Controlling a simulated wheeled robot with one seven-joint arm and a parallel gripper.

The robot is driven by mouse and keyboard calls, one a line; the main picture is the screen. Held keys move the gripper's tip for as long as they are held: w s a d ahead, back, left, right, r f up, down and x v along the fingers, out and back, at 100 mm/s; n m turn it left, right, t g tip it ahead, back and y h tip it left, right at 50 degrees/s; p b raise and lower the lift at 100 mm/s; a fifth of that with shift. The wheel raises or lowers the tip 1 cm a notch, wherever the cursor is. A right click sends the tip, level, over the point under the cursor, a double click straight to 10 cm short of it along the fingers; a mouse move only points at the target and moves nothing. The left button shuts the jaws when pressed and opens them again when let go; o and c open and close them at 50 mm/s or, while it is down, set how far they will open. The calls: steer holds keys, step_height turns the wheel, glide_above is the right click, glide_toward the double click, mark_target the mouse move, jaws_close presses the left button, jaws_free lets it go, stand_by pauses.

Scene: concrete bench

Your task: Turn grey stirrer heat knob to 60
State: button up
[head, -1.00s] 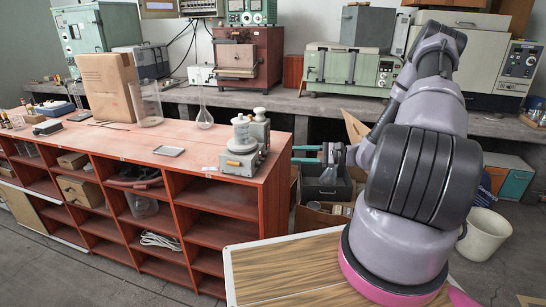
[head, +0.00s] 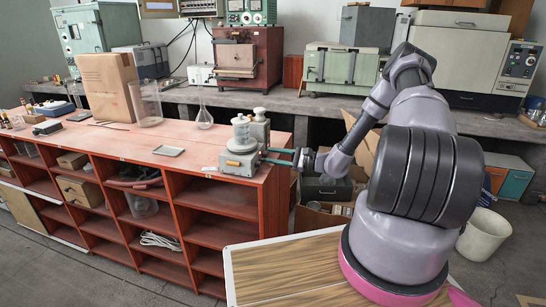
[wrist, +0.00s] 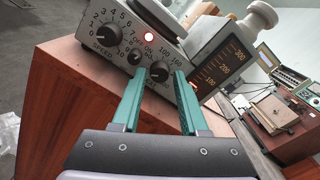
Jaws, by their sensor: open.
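The grey stirrer (head: 238,165) sits on the red-brown shelf top near its right end. Its front panel (wrist: 120,20) fills the upper left of the wrist view.
A grey device with an orange scale (wrist: 228,65) stands right behind the stirrer. A grey tray (head: 168,151), a flask (head: 204,118) and a glass cylinder (head: 146,103) stand to the left on the shelf top. An open box (head: 322,215) lies below at the right.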

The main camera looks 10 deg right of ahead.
steer(key=shift+a, duration=0.15)
jaws_close()
steer(key=shift+m, duration=0.3)
steer(key=m, duration=0.4)
steer(key=shift+m, duration=2.6)
